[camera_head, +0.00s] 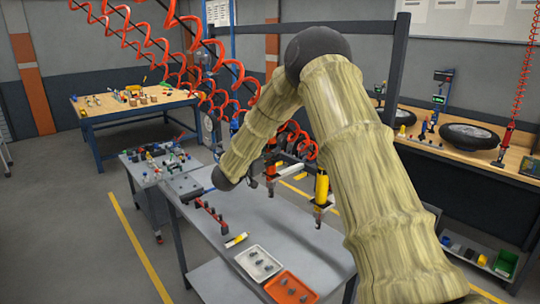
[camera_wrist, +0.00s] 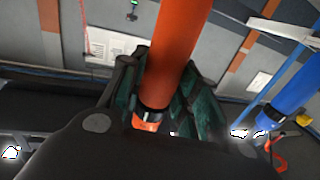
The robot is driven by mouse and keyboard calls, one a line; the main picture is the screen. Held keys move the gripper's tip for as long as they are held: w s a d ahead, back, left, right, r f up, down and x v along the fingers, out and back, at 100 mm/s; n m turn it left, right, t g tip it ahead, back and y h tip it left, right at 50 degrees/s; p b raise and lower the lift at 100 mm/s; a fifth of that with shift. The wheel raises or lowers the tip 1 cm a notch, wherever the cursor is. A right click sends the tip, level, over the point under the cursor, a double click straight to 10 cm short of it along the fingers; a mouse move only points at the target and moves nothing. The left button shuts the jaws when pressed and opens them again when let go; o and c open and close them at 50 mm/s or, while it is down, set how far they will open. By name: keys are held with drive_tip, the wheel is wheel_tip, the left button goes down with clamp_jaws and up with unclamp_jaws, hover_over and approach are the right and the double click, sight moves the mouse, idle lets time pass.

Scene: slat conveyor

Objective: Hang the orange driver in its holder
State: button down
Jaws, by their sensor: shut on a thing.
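The orange driver (camera_wrist: 178,55) is between the fingers of my gripper (camera_wrist: 158,108) in the wrist view. My gripper is shut on its body, which runs up out of the top of the picture. A dark band and a small orange part show at its lower end. In the head view my arm hides most of the driver and gripper, and I cannot make out the driver's holder clearly. A yellow driver (camera_head: 321,188) stands upright over the bench (camera_head: 290,222), right of my wrist. A blue driver (camera_wrist: 297,92) shows at right in the wrist view, apart from the orange one.
A white tray (camera_head: 247,257) and an orange tray (camera_head: 278,282) with small parts lie at the bench's near end. Red coiled hoses (camera_head: 150,35) hang at upper left. A cluttered cart (camera_head: 150,178) stands left. A dark frame post (camera_head: 396,70) rises behind my arm.

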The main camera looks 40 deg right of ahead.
drive_tip(key=shift+f, duration=0.2)
idle(0.3)
drive_tip(key=c, duration=1)
unclamp_jaws()
drive_tip(key=shift+a, duration=0.1)
drive_tip(key=v, duration=1.2)
drive_tip(key=shift+r, duration=0.1)
